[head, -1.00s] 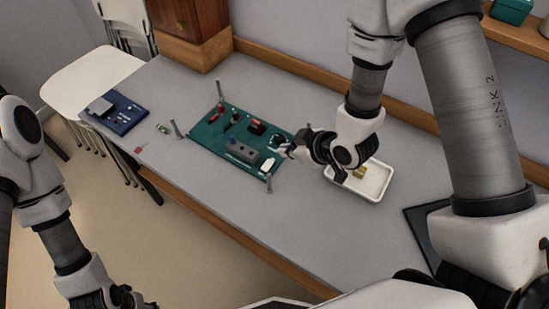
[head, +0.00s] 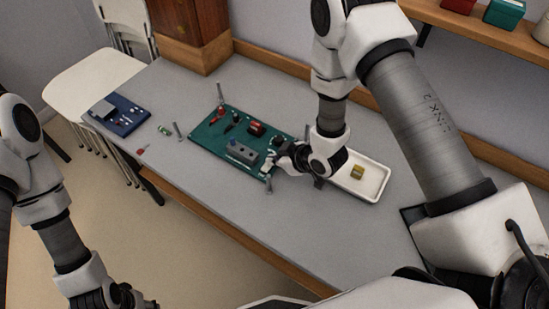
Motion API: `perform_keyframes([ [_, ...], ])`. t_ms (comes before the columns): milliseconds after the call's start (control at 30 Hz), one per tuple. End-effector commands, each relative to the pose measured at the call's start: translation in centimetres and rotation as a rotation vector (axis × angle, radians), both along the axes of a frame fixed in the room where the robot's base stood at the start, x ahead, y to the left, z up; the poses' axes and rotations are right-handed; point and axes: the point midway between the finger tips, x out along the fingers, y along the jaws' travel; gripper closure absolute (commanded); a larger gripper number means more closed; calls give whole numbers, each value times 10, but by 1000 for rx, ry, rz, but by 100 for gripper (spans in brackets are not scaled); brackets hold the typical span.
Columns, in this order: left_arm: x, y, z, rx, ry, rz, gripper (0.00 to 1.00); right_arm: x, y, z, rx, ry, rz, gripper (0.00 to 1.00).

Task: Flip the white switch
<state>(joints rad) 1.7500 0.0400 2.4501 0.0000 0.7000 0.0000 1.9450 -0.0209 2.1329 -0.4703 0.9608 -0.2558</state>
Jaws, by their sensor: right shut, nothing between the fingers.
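A green circuit board (head: 207,139) lies on the grey workbench with metal posts at its corners. It carries red and black parts and a grey block (head: 241,152). A small white part, probably the white switch (head: 266,169), sits at the board's near right corner, partly hidden by my gripper. My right gripper (head: 275,163) is shut and empty, its fingertips at that corner; I cannot tell whether they touch the switch. The switch's position is too small to read. My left gripper (head: 125,298) is low at the left, cut by the bottom edge, away from the bench.
A white tray (head: 377,193) with a yellow part (head: 356,173) stands just right of my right gripper. A blue board (head: 119,114) lies at the bench's left end, with a small green part and a red-handled tool nearby. The bench front is clear.

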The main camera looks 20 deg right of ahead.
Motion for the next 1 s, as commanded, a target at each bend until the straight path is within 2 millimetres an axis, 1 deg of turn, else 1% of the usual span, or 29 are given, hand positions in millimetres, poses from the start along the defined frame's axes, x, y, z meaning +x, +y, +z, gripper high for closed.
perform_keyframes([
  [267,0,0,0,0,0,0,55,-1,0,-1,9,8,1,100],
  [600,0,0,6,0,0,0,55,-9,11,5,8,7,1,100],
  [900,0,0,6,0,0,0,55,-9,11,5,8,8,0,100],
  [1000,0,0,11,0,0,0,55,-8,11,10,8,6,-1,100],
])
